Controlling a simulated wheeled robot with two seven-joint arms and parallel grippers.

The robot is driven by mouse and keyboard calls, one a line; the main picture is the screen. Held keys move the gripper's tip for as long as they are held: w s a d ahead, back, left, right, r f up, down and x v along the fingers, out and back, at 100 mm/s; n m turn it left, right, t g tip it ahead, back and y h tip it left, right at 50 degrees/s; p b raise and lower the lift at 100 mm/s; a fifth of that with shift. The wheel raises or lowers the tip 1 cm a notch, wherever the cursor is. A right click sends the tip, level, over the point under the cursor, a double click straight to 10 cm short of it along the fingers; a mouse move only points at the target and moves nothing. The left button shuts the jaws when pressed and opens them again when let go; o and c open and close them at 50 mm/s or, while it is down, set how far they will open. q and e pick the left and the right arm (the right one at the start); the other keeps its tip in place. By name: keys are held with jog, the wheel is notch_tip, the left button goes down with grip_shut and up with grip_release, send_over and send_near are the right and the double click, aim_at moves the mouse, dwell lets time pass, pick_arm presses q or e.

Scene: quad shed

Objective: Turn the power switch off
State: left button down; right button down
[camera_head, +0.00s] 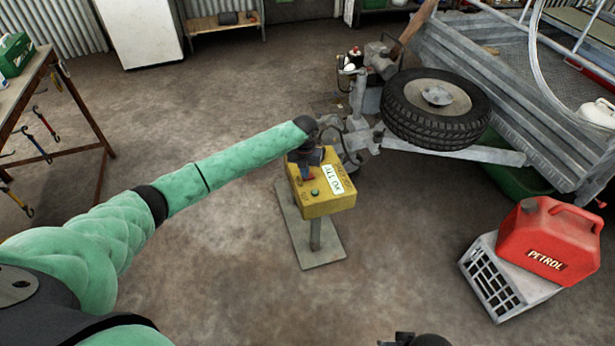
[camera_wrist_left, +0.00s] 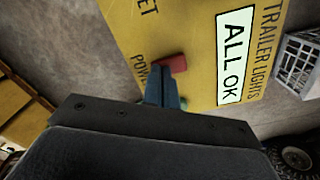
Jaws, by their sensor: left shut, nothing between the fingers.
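The yellow control box (camera_head: 327,200) stands on a short post with a flat base plate. It has a white "ALL OK" label, a green button (camera_head: 315,192) and a red switch beside the lettering "POWE…", the rest hidden. In the left wrist view the red switch (camera_wrist_left: 174,64) sticks out from the yellow face (camera_wrist_left: 190,30). My left gripper (camera_head: 306,170) reaches over the box's far left part. Its blue-grey fingers (camera_wrist_left: 164,88) are shut and empty, with tips right by the red switch. I cannot tell whether they touch it. My right gripper does not show clearly.
A trailer with a spare wheel (camera_head: 436,103) stands behind and right of the box. A red petrol can (camera_head: 548,243) sits on a grey crate (camera_head: 498,283) at the right. A workbench (camera_head: 28,85) is at the left. The floor around the box is clear.

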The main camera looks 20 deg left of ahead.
pick_arm(q)
jog(key=shift+f, duration=0.2)
jog(key=shift+r, duration=0.15)
jog(key=shift+r+p, duration=2.85)
jog(key=shift+r, duration=0.55)
